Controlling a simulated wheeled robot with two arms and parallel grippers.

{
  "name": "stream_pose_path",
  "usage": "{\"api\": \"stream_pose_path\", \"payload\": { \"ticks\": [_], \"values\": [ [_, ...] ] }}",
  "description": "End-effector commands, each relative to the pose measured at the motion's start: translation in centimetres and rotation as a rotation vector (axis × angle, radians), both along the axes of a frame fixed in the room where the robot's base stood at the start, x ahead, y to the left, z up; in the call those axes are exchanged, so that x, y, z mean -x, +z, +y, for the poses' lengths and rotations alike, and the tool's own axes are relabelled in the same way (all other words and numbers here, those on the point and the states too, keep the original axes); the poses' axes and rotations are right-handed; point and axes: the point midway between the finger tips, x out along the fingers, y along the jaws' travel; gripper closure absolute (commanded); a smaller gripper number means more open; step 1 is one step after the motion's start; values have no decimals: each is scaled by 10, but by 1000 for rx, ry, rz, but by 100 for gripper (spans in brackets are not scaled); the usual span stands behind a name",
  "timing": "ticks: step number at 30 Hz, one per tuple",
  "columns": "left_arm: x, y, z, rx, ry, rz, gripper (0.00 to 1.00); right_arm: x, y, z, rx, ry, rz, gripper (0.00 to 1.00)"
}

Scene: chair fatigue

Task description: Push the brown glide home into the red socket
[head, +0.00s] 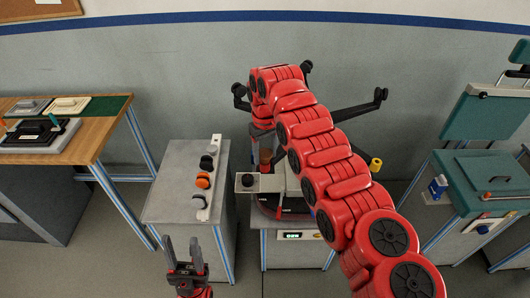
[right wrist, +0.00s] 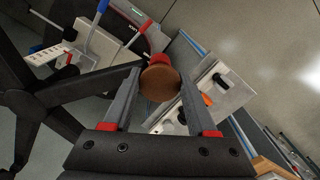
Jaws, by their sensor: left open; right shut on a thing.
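The brown glide (right wrist: 160,84) is a round brown disc held between the fingertips of my right gripper (right wrist: 160,76) in the right wrist view. Part of the red socket (right wrist: 158,60) shows just behind the glide's far edge. The glide covers most of it, and I cannot tell whether they touch or how deep the glide sits. In the head view my right gripper (head: 265,146) reaches down at the middle, with the brown glide (head: 265,157) small at its tips. My left gripper (head: 186,252) is open and empty, in front of the grey cabinet.
A grey cabinet (head: 170,200) left of the test machine bears a white rail (head: 214,143) with several black and orange parts. A black star base (head: 350,118) stands behind my right arm. A wooden bench (head: 95,148) is at left, a teal chair (head: 490,175) at right.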

Motion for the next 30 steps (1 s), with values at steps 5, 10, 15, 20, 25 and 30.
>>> {"api": "stream_pose_path", "payload": {
  "ticks": [5,10,15,20,25,30],
  "values": [
    [0,-1,0,0,0,0,50,0,-2,0,-1,0,-1,26],
    [0,-1,0,0,0,0,50,0,-1,0,0,0,0,7],
    [0,-1,0,0,0,0,50,0,-2,0,0,0,0,7],
    [0,-4,0,0,0,0,50,-1,3,0,1,0,-3,7],
    [0,-14,0,0,0,0,50,-1,27,1,-3,0,-7,7],
    [0,-12,0,0,0,0,50,0,56,3,-1,3,-3,7]
  ]
}}
